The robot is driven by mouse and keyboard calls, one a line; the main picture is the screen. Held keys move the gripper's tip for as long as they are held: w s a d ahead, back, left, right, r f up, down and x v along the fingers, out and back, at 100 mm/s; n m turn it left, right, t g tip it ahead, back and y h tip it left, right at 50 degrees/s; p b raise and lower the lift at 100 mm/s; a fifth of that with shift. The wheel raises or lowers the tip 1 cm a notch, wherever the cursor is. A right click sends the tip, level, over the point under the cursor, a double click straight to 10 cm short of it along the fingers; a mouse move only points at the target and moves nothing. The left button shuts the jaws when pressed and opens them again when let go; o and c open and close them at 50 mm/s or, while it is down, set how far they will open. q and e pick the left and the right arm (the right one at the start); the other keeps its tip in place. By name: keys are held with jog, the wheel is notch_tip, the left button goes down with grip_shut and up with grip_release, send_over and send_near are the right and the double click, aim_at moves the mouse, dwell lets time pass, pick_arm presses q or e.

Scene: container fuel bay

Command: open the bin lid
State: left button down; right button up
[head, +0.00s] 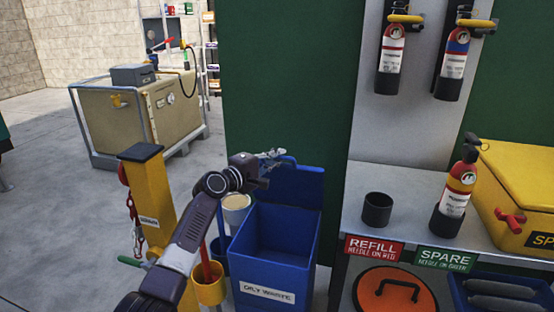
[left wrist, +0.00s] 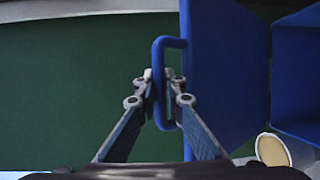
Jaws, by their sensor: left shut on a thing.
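The blue bin (head: 272,250), labelled OILY WASTE, stands in the lower middle of the head view. Its blue lid (head: 298,185) stands raised at the back, and the bin's inside shows open and looks empty. My left gripper (head: 272,154) is at the lid's upper left edge. In the left wrist view, my left gripper (left wrist: 159,88) is shut on the blue lid handle (left wrist: 168,42), a loop on the lid (left wrist: 225,75). The fingers lie on both sides of the loop's bar. My right gripper is not in view.
A yellow post (head: 150,200) with a red chain and a yellow bucket (head: 209,284) stand left of the bin. A bench (head: 400,212) with a black cup (head: 377,209) and an extinguisher (head: 455,195) is on the right. A green wall (head: 285,70) is close behind.

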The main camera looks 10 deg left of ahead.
pick_arm(q)
jog(key=shift+r, duration=0.15)
jog(key=c, duration=2)
grip_release()
jog(key=shift+s+a, duration=0.1)
jog(key=shift+s, duration=0.05)
jog(key=v, duration=1.1)
jog(key=shift+s+a, duration=0.2)
jog(key=shift+s, duration=0.15)
